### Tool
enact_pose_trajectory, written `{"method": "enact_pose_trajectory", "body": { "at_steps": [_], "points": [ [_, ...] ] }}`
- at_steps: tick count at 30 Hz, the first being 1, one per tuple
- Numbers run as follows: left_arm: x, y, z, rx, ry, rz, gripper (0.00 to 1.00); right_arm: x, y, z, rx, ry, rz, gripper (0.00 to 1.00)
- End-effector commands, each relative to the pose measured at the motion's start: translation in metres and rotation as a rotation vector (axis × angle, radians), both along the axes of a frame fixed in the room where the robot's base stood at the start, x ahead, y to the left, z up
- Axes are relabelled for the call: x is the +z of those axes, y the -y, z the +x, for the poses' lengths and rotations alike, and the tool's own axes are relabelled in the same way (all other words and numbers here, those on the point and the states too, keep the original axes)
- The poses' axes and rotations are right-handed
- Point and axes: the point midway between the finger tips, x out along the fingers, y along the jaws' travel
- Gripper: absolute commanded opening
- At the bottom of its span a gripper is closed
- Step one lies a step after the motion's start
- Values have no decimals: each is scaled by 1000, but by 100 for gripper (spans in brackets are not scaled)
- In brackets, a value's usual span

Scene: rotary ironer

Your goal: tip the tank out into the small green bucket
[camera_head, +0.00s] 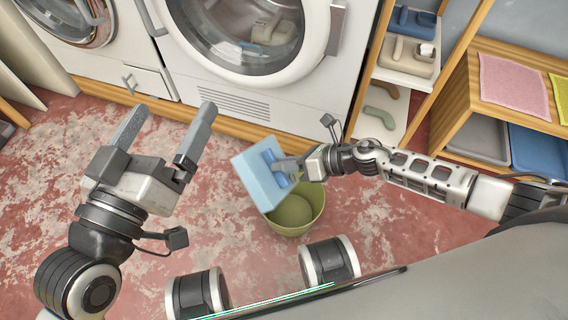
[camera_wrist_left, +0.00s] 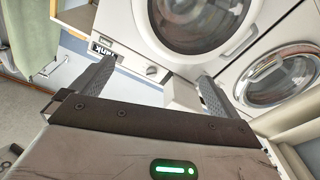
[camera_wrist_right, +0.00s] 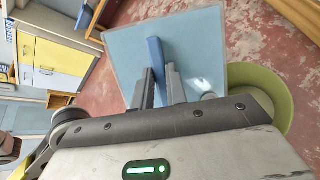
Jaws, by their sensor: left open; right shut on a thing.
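The tank is a light blue box (camera_head: 258,176) with a darker blue handle (camera_wrist_right: 156,68). My right gripper (camera_head: 291,168) is shut on the handle and holds the tank tilted, above the green bucket. The small green bucket (camera_head: 300,214) stands on the floor, partly hidden behind the tank. It also shows at the right of the right wrist view (camera_wrist_right: 262,92). No water can be made out in the bucket or leaving the tank. My left gripper (camera_head: 165,125) is open and empty, in front of the machines and left of the bucket.
White front-loading machines (camera_head: 250,90) stand on a wooden plinth at the back, one with a small lower flap (camera_head: 150,82). Shelves with cloths (camera_head: 514,84) and trays (camera_head: 478,140) stand at the right. Red, worn floor (camera_head: 225,215) lies free around the bucket.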

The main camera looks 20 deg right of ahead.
Motion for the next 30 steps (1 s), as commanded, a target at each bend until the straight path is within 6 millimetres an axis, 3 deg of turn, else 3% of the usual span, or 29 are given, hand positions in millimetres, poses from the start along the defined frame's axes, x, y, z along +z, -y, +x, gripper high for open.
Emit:
{"method": "enact_pose_trajectory", "body": {
  "at_steps": [30],
  "points": [
    [47,-4,5,39,434,87,100,4,7,0,-1,25,101,0]
  ]
}}
